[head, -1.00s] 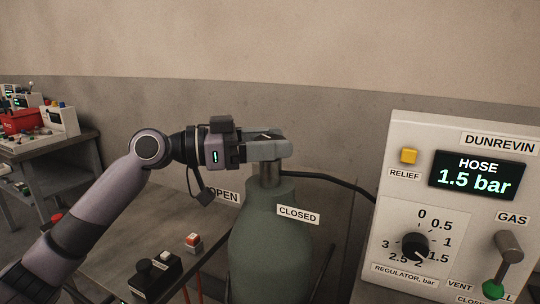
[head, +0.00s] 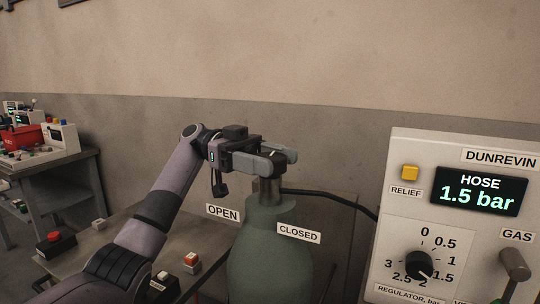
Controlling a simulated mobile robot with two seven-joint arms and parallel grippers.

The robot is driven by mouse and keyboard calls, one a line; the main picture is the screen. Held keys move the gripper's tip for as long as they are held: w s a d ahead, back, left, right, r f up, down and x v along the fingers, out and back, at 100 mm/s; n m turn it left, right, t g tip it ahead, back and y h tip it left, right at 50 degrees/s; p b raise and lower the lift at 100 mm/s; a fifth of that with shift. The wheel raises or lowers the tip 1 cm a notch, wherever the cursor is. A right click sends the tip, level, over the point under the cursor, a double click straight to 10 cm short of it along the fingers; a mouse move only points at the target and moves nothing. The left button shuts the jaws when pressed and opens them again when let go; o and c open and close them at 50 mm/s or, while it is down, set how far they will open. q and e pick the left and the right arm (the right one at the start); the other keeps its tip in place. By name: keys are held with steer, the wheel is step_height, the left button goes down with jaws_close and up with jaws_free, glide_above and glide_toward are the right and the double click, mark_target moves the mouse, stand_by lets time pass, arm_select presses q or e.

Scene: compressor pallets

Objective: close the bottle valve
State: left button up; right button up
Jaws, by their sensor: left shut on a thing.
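The green gas bottle (head: 271,262) stands in the middle of the head view. Its grey valve neck (head: 269,190) rises from the top, with a grey valve handle (head: 289,154) above it. My left gripper (head: 273,161) is shut on the handle, reaching it from the left. The fingers hide part of the handle, so its exact angle is hard to tell. An OPEN label (head: 223,212) is at the bottle's left shoulder and a CLOSED label (head: 298,233) is on its front right. My right gripper is not in view.
The DUNREVIN panel (head: 400,215) at right reads hose 1.5 bar; it carries a yellow relief button (head: 410,172), a regulator knob (head: 418,264) and a gas lever (head: 515,264). A black hose (head: 330,194) runs from the bottle's valve towards it. A bench (head: 195,240) with buttons stands left.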

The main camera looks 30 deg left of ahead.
arm_select(q)
steer(key=shift+m+g, duration=0.7)
steer(key=shift+g, duration=0.5)
steer(key=shift+g+y, duration=0.3)
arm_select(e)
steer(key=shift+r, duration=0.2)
arm_select(q)
steer(key=shift+f+m+g, duration=0.15)
steer(key=shift+m+g, duration=0.15)
steer(key=shift+m, duration=0.1)
steer(key=o, duration=0.9)
steer(key=shift+o, duration=0.2)
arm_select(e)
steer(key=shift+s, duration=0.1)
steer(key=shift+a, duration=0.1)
